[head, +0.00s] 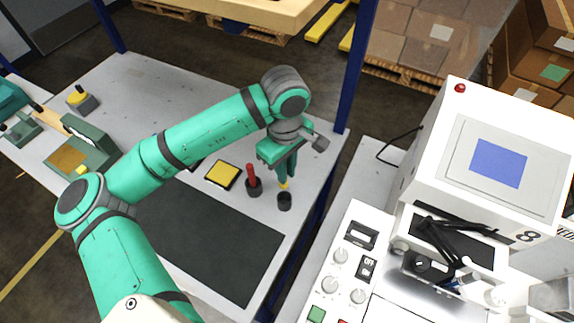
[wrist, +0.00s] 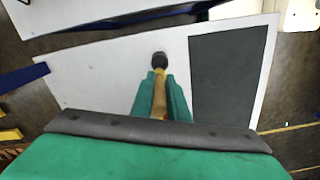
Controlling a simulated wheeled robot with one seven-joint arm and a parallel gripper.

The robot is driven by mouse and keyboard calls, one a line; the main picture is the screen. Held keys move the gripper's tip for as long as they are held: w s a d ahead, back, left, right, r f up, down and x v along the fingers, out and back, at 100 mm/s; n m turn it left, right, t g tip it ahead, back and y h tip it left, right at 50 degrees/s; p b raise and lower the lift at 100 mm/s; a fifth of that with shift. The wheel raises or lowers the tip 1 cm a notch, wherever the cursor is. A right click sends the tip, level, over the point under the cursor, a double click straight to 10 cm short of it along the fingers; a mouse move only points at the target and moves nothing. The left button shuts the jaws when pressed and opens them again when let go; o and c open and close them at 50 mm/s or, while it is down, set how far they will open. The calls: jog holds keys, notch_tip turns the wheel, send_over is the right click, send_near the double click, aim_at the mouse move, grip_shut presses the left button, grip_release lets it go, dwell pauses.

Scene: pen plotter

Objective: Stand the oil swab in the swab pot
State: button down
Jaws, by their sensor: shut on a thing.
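My gripper (head: 286,170) is shut on the oil swab, a slim thing with a yellow part (head: 284,186) showing below the fingers. In the wrist view the swab (wrist: 159,92) is tan and yellow between the green fingers (wrist: 162,97). The small dark swab pot (head: 284,202) stands on the table just below the swab's lower end. The pot also shows in the wrist view (wrist: 159,58), just beyond the fingertips. I cannot tell whether the swab's end is above the pot's mouth or just inside it.
A dark pot (head: 254,190) with a red-handled thing (head: 251,173) stands close to the left. A yellow pad (head: 221,174) lies further left. A dark mat (head: 205,245) covers the near table. A white machine (head: 485,175) stands right, across a gap.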

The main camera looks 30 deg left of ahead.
jog(key=shift+f, duration=4.75)
jog(key=c, duration=1.6)
grip_release()
jog(key=shift+c, duration=0.2)
notch_tip(320, 180, up, 10)
jog(key=shift+r, duration=0.4)
jog(key=shift+s, duration=0.1)
